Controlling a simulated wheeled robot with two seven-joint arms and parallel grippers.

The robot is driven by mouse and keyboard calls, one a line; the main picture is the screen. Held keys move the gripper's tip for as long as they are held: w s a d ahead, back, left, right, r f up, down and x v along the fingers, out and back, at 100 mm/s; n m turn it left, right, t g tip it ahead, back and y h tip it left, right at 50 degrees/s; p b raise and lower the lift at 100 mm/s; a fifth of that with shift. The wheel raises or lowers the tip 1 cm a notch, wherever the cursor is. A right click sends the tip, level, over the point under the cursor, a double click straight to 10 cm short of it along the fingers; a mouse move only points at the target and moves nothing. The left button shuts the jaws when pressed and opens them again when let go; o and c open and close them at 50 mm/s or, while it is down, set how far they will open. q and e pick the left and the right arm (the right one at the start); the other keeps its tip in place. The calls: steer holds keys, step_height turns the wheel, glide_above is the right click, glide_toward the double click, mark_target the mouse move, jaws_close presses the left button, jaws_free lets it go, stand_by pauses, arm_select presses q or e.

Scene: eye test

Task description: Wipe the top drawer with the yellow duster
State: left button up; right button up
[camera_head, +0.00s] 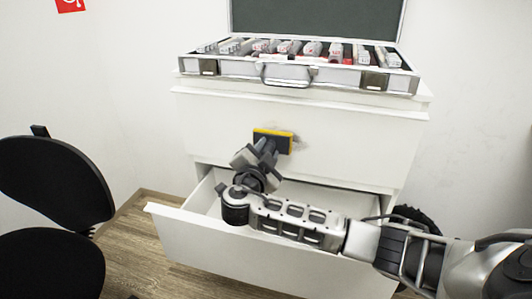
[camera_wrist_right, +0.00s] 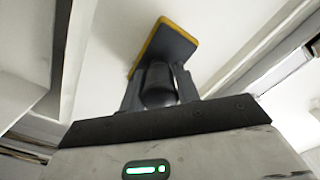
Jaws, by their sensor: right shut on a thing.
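The yellow duster (camera_head: 285,134) is a small block with a dark grey back and a yellow edge. It is at the front of the white top drawer (camera_head: 355,145), a little left of its middle, and seems to touch it. My right gripper (camera_head: 268,148) is shut on the duster's dark back. The right wrist view shows the duster (camera_wrist_right: 170,45) between the fingers (camera_wrist_right: 158,85), with its yellow side toward the white surface. A faint reddish-grey mark shows on the drawer front just right of the duster. My left gripper is not in view.
The lower drawer (camera_head: 240,252) is pulled open under my right arm. An open silver case (camera_head: 230,68) with several rows of items stands on the cabinet. A black chair (camera_head: 50,185) stands at the left on the wooden floor (camera_head: 135,245).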

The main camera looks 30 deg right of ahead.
steer(key=shift+w, duration=0.1)
stand_by(0.3)
steer(key=shift+b+x, duration=0.85)
steer(key=shift+b, duration=0.05)
steer(key=shift+d, duration=0.15)
